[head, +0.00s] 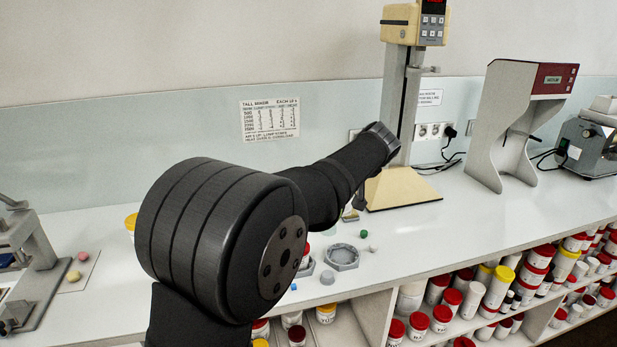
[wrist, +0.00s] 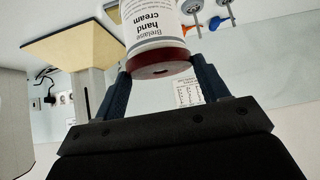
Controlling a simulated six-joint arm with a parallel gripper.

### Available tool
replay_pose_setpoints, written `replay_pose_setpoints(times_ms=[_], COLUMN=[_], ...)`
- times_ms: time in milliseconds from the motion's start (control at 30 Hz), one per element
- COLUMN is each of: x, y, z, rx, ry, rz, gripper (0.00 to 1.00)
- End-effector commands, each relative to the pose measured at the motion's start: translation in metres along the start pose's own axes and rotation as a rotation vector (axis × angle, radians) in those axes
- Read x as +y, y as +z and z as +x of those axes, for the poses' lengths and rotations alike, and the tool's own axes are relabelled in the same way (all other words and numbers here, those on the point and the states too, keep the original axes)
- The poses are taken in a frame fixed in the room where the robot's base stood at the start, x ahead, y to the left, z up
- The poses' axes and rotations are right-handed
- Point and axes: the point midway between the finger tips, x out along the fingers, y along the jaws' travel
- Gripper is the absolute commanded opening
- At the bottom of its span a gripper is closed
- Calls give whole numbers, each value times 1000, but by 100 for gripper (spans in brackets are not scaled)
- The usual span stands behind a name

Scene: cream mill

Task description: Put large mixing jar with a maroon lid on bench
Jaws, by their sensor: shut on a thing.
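In the wrist view, which is upside down, my gripper (wrist: 161,66) is shut on a white jar (wrist: 150,28) with a maroon lid (wrist: 160,64). One finger is on each side of the lid end. The jar's label reads "Brelaise hand cream". The lid faces the picture's bottom, so the jar looks roughly upright. Its far end is cut off by the frame edge, so I cannot tell whether it touches the bench. In the head view my arm hides the gripper and the jar. The white bench (head: 450,205) runs along the wall.
A mixer stand with a beige base (head: 402,188) stands behind my arm. A grey machine with a red panel (head: 507,125) is to its right. A grey ring-shaped holder (head: 342,257) and small knobs lie near the front edge. Shelves below hold several red-lidded jars (head: 442,316).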

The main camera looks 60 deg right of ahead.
Motion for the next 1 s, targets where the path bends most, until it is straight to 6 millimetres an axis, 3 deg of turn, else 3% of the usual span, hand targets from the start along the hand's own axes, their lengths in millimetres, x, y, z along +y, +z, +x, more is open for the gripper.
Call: replay_pose_setpoints(times_ms=[100, 500, 1000], x=[22, 17, 17], y=[8, 62, 94], z=[-8, 49, 82], rx=[0, -2, -1], ry=[14, 8, 9], rz=[14, 13, 12], gripper=[23, 23, 23])
